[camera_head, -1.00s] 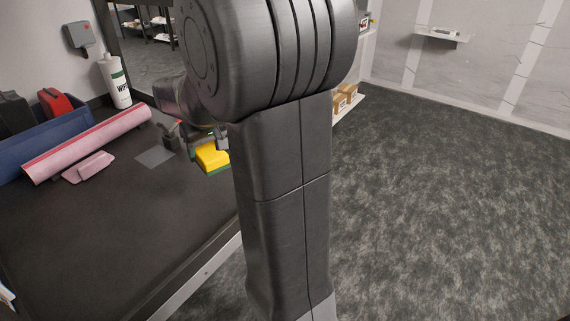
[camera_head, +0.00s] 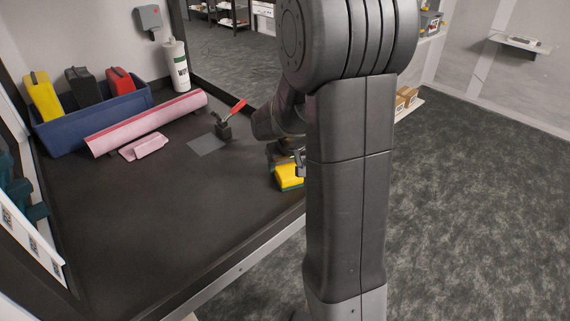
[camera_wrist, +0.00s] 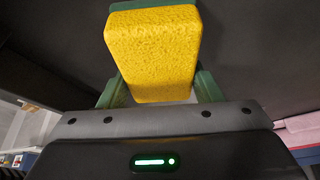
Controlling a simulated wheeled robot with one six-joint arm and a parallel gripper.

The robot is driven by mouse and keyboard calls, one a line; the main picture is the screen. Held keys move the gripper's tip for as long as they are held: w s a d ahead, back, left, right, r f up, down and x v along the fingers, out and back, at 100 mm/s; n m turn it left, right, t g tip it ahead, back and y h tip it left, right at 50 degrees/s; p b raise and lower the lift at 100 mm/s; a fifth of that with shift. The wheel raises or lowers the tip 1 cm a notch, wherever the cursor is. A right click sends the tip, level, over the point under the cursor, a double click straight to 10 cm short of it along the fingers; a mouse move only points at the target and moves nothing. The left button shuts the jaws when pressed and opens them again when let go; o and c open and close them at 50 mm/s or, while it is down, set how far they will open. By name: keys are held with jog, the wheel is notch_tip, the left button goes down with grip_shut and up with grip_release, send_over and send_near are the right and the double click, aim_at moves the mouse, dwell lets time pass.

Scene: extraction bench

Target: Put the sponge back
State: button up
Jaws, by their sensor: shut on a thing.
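The sponge (camera_head: 289,176) is yellow with a green layer on its underside. It is at the right edge of the dark bench top, partly hidden by my arm. My gripper (camera_head: 300,166) is shut on it. In the wrist view the yellow face of the sponge (camera_wrist: 153,50) fills the upper middle, between the green fingers of my gripper (camera_wrist: 155,88). I cannot tell whether the sponge touches the bench. A flat grey square (camera_head: 208,144) lies on the bench to the left of the sponge.
A blue bin (camera_head: 95,124) holds yellow, black and red cases. A pink roll (camera_head: 150,122) and a folded pink piece (camera_head: 144,146) lie before it. The front bench is clear.

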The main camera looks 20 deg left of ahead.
aim_at(291, 174)
jog(key=shift+r, duration=0.1)
jog(key=o, duration=0.9)
jog(key=shift+o, duration=0.2)
jog(key=shift+d+r, duration=0.1)
jog(key=shift+r, duration=0.3)
jog(key=b+v, duration=0.1)
jog(key=v, duration=1)
jog(key=shift+s+b, duration=0.15)
jog(key=shift+b, duration=0.15)
